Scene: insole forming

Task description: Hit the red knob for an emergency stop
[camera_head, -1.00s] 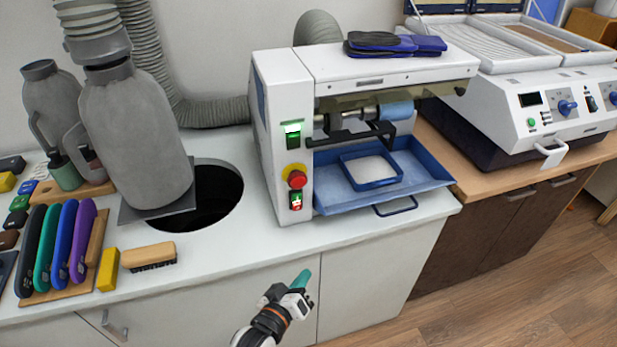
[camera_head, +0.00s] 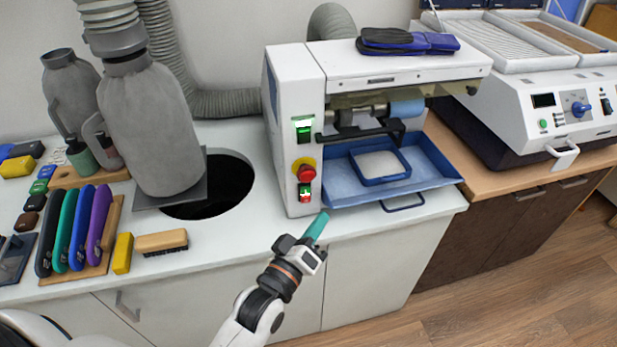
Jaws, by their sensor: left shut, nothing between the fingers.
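The red knob (camera_head: 307,173) sits on a yellow base on the front left panel of the white machine (camera_head: 292,100). A green switch (camera_head: 304,129) is above it and a small red and green switch (camera_head: 305,193) is below it. My left gripper (camera_head: 317,226) has teal fingers that are shut and empty. It is in front of the machine, below and slightly right of the knob in the picture, apart from the knob. The right gripper is not in view.
A blue tray (camera_head: 440,178) juts from the machine to the right of the knob. A round dark hole (camera_head: 225,190) and grey bottle-shaped vessels (camera_head: 150,130) are to the left. A brush (camera_head: 162,242) and colored tools (camera_head: 78,228) lie on the white counter (camera_head: 240,240).

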